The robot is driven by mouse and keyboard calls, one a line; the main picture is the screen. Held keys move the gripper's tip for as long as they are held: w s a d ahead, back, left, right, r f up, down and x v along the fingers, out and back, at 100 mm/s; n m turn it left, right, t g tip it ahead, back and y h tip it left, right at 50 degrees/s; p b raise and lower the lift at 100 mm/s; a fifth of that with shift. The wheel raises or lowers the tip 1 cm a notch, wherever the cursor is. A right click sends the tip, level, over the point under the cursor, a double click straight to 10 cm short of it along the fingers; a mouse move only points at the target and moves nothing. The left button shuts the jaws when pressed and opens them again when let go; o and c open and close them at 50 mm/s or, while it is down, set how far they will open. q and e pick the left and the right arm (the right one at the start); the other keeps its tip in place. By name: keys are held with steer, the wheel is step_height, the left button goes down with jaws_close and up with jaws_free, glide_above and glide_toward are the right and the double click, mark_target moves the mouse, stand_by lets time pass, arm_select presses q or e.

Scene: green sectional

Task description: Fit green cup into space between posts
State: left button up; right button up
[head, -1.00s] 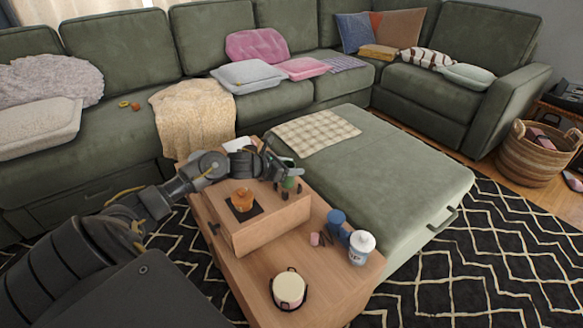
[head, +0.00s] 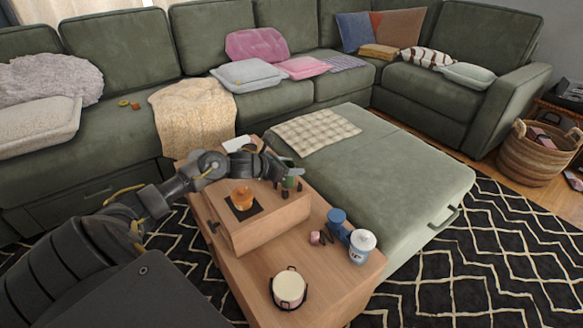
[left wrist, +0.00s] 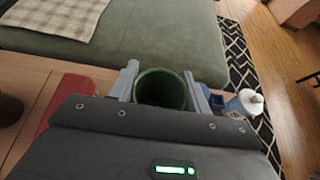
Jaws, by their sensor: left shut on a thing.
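The green cup (head: 289,183) is at the right end of the raised wooden block on the coffee table. My left gripper (head: 286,172) is shut on it. In the left wrist view the green cup (left wrist: 160,90) shows its open round mouth, with one grey finger on each side. Small dark upright pieces (head: 284,195) show beside and below the cup in the head view; they may be the posts. The cup's base is too small and covered to tell whether it touches the block or sits between them. My right gripper is not in view.
An orange item (head: 242,196) sits on a black square on the wooden block (head: 262,232). The green ottoman (head: 390,180) is alongside.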

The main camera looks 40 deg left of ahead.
arm_select(q)
steer(key=shift+f+b, duration=1)
steer(key=shift+b, duration=0.3)
stand_by(1.4)
steer(key=o, duration=1)
steer(key=shift+o, duration=0.2)
step_height(320, 180, up, 8)
steer(key=p, duration=0.5)
stand_by(0.6)
